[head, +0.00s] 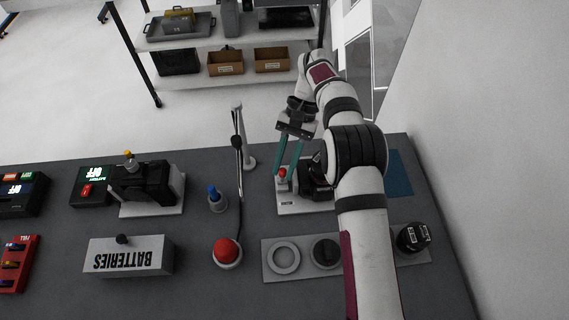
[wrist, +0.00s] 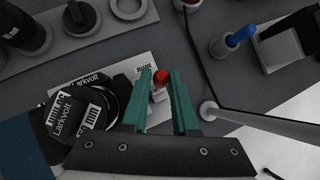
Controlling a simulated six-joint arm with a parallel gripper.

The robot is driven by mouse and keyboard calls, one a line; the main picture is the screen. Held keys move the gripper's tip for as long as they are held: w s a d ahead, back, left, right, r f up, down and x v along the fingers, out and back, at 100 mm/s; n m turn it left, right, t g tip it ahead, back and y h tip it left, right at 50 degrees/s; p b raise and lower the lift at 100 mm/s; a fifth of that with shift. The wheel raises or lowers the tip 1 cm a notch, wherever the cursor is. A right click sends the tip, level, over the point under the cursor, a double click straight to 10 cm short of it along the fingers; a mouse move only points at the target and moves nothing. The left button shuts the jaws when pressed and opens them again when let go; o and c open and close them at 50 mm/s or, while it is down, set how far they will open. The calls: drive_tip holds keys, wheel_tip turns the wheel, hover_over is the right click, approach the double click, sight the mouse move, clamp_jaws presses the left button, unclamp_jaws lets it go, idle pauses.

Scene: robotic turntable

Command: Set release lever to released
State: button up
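The release lever with its red knob (head: 281,173) stands on a light base plate (head: 288,209) beside a dark round device. In the wrist view the red knob (wrist: 160,77) shows between the two teal fingertips, with a small label on the plate beside it. My gripper (head: 287,168) points down at the lever with its fingers apart on either side of the knob; it also shows in the wrist view (wrist: 161,73). I cannot tell whether a finger touches the knob. The lever's lower part is partly hidden.
Dark round Larkvolt devices (wrist: 75,120) sit close beside the lever. A thin post (head: 246,140) with a cable stands left of my gripper. A red button (head: 227,251), a blue-tipped switch (head: 215,197) and a plate with round sockets (head: 303,272) are nearby.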

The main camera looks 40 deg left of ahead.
drive_tip(key=o, duration=0.3)
